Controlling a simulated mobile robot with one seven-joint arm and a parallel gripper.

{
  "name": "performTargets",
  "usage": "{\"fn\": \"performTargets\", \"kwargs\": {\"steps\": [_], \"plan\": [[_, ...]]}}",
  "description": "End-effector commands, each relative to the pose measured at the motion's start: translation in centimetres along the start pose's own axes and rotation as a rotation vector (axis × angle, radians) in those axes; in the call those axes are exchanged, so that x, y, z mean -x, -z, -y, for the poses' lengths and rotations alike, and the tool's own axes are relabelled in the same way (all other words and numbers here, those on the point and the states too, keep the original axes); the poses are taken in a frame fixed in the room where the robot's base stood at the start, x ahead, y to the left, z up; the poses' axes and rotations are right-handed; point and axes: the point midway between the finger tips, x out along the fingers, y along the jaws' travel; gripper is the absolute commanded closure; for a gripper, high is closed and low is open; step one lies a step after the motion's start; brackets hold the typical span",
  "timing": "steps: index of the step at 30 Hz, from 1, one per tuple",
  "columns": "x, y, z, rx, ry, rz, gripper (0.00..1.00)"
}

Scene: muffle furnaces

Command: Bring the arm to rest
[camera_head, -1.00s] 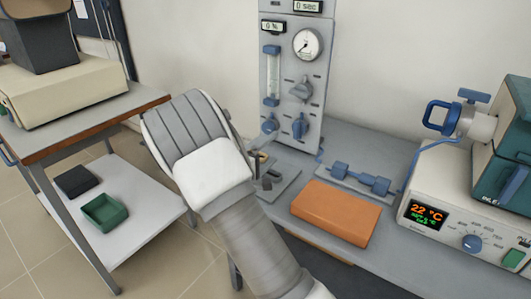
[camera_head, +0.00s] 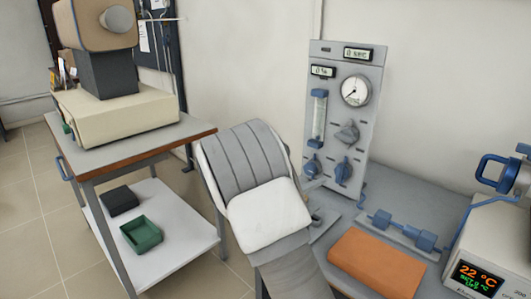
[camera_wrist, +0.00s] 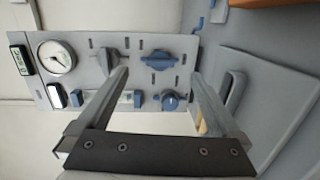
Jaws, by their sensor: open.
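My gripper shows in the wrist view (camera_wrist: 160,95), with its two fingers spread wide apart and nothing between them. Beyond the fingers is the grey gas panel (camera_wrist: 125,45) with its dial and blue knobs, turned sideways in that view. In the head view my arm's light grey wrist rises in front of the bench, left of the panel (camera_head: 375,135). The fingers are hidden behind the wrist there.
An orange block (camera_head: 378,262) lies on the grey bench, beside a blue valve fitting (camera_head: 405,230). A furnace controller (camera_head: 480,260) reading 22 °C stands at the right. At left is a trolley (camera_head: 185,235) with a beige instrument (camera_head: 115,115) and a green tray (camera_head: 141,236).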

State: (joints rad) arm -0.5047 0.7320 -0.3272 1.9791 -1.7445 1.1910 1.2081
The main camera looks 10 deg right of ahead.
Motion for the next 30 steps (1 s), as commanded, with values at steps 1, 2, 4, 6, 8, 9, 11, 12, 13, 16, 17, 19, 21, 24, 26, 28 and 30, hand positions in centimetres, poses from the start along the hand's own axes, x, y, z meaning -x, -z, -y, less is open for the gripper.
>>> {"fn": "performTargets", "kwargs": {"steps": [1, 2, 4, 6, 8, 9, 11, 12, 13, 16, 17, 19, 21, 24, 26, 28, 30], "plan": [[-0.2, -1.5, -1.1, -0.024, 0.031, 0.049, 0.00], [-0.2, -2.5, -1.6, -0.035, 0.055, 0.081, 0.00], [-0.1, -5.0, -2.7, -0.061, 0.118, 0.158, 0.00], [0.4, -7.3, -3.6, -0.088, 0.190, 0.226, 0.00], [0.9, -9.3, -4.2, -0.112, 0.253, 0.279, 0.00], [1.4, -10.5, -4.5, -0.129, 0.296, 0.308, 0.00], [2.2, -12.2, -5.0, -0.156, 0.363, 0.349, 0.00], [2.8, -13.3, -5.2, -0.172, 0.408, 0.372, 0.00], [3.3, -14.0, -5.4, -0.187, 0.442, 0.387, 0.00], [5.2, -16.3, -6.0, -0.238, 0.557, 0.426, 0.00], [5.8, -16.9, -6.1, -0.254, 0.592, 0.434, 0.00], [7.3, -18.2, -6.4, -0.292, 0.672, 0.446, 0.00], [8.9, -19.2, -6.7, -0.331, 0.750, 0.448, 0.00], [11.2, -20.5, -7.1, -0.391, 0.859, 0.435, 0.00], [12.8, -21.0, -7.4, -0.428, 0.921, 0.419, 0.00], [14.5, -21.5, -7.7, -0.472, 0.990, 0.391, 0.00], [16.2, -22.0, -8.1, -0.518, 1.053, 0.357, 0.00]]}}
